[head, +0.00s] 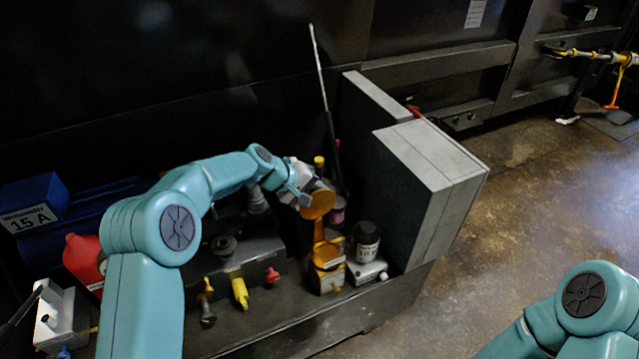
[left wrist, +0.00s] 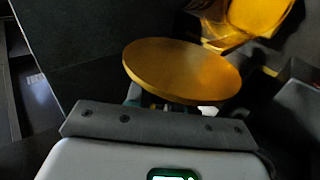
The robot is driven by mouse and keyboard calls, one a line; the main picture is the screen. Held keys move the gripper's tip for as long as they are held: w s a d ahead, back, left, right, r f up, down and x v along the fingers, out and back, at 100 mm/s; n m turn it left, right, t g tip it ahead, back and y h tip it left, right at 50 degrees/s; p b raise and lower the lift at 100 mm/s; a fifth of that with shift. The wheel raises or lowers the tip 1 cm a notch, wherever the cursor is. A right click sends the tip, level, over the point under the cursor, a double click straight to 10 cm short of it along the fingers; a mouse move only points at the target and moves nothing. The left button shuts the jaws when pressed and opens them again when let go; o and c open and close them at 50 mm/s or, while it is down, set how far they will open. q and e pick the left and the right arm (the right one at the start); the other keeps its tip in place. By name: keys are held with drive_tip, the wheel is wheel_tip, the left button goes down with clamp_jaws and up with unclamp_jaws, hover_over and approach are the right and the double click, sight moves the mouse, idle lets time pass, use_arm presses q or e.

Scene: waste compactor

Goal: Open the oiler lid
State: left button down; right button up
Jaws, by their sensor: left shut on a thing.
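The oiler (head: 328,255) is an amber, see-through cup on the dark bench, in front of the grey box. Its round orange lid (head: 318,204) shows above the cup, tilted, with its flat face towards the head camera. My left gripper (head: 304,196) is shut on the lid at its left edge. In the left wrist view the lid (left wrist: 182,70) is a flat disc just beyond the gripper, and the amber oiler (left wrist: 258,15) lies past it at top right. The fingertips are hidden under the disc there. The hinge cannot be made out. My right gripper is out of view.
A black jar (head: 366,241) stands close right of the oiler. A tall grey box (head: 430,175) rises behind it. A thin dark rod (head: 328,115) leans up behind the lid. Yellow (head: 240,293) and red (head: 272,276) fittings sit left. Floor at right is clear.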

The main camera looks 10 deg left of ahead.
use_arm(q)
drive_tip(key=shift+w+a+g+h+p, duration=0.2)
drive_tip(key=shift+w+g+h+p, duration=0.1)
drive_tip(key=shift+p, duration=0.15)
drive_tip(key=c, duration=1)
unclamp_jaws()
drive_tip(key=shift+f, duration=0.1)
drive_tip(key=p+v, duration=0.1)
drive_tip(key=v, duration=1.5)
